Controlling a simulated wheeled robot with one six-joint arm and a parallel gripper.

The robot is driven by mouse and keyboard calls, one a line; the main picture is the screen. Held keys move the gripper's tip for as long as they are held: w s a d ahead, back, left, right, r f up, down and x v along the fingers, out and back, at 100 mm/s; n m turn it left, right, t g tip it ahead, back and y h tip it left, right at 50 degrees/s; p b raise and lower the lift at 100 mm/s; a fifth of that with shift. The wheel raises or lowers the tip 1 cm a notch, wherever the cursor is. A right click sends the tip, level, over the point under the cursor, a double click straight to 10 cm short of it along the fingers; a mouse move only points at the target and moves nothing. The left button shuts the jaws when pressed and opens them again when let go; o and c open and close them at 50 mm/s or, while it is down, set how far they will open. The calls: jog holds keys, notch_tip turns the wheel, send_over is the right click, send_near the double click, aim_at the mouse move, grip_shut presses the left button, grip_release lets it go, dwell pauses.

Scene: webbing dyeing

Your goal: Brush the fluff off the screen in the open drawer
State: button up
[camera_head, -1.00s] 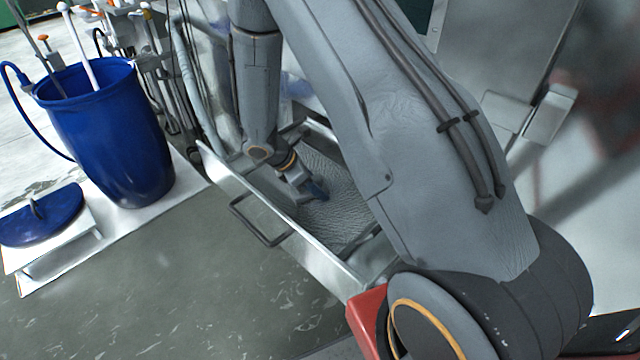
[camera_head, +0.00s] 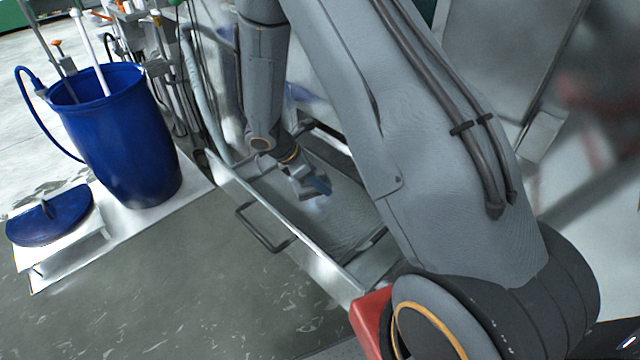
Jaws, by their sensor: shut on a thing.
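The open drawer (camera_head: 300,251) is a metal box with a bar handle on its front. Inside it lies the grey screen (camera_head: 352,222). My gripper (camera_head: 306,184) reaches down into the drawer over the screen. Whether the brush touches the screen is unclear. My arm hides the drawer's right and far parts.
A blue barrel (camera_head: 126,140) with rods in it stands at the left on a pale platform. A blue lid (camera_head: 50,218) lies in front of it. Hoses and fittings (camera_head: 160,60) crowd behind. The floor (camera_head: 180,290) before the drawer is clear.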

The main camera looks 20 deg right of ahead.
aim_at(318, 171)
jog(key=shift+r, duration=0.15)
jog(key=shift+r+p, duration=0.95)
jog(key=shift+r, duration=0.45)
